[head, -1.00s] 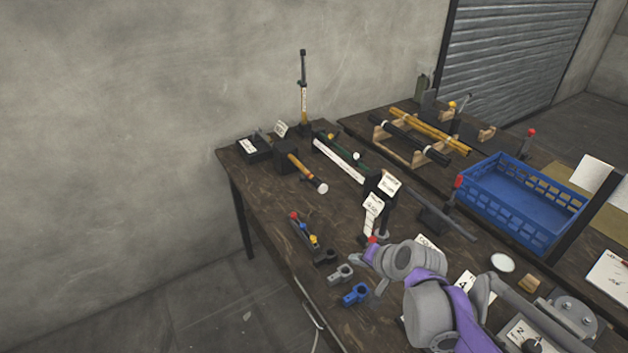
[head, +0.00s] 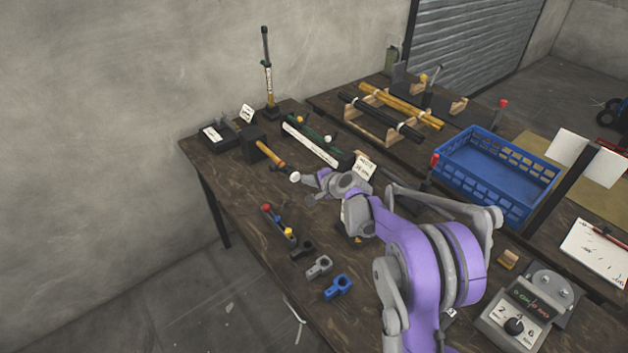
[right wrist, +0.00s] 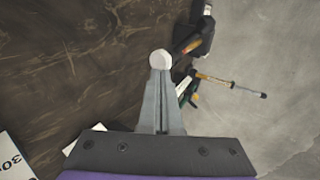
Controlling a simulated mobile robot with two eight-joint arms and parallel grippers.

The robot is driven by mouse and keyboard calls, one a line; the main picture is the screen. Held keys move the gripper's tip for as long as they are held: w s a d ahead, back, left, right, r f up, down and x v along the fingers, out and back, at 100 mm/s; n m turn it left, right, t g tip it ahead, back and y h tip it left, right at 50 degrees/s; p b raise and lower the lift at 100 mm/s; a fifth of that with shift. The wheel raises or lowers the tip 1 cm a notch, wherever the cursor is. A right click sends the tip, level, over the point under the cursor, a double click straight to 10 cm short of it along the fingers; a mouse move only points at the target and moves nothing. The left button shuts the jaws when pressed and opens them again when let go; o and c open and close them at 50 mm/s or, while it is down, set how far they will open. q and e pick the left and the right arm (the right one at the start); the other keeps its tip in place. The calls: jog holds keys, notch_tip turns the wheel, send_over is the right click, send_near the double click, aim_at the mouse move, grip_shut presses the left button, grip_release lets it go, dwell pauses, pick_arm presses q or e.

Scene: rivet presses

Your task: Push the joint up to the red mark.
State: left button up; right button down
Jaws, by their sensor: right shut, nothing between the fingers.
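A dark block (head: 253,141) on the table holds a short orange rod (head: 269,154) that ends in a white round cap (head: 295,177). I take this to be the joint, but I cannot be sure. My right gripper (head: 306,187) is shut and empty, its tips right by the cap. In the right wrist view the cap (right wrist: 161,59) shows just beyond the closed fingertips (right wrist: 160,72); I cannot tell whether they touch. The orange rod (right wrist: 191,46) runs off to the right there. I cannot make out a red mark on it. My left gripper is out of view.
An upright black-and-yellow rod (head: 267,78) stands behind the block. A long white strip (head: 310,144) lies to its right. Several coloured knobs (head: 278,223) and a blue clevis piece (head: 338,287) are nearer me. A blue crate (head: 497,175) stands right.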

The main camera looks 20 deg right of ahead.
aim_at(296, 174)
jog(key=shift+x, duration=1.6)
jog(key=w, duration=0.1)
jog(key=w+a, duration=0.1)
jog(key=shift+w, duration=0.25)
jog(key=shift+r, duration=0.15)
jog(key=shift+r, duration=0.1)
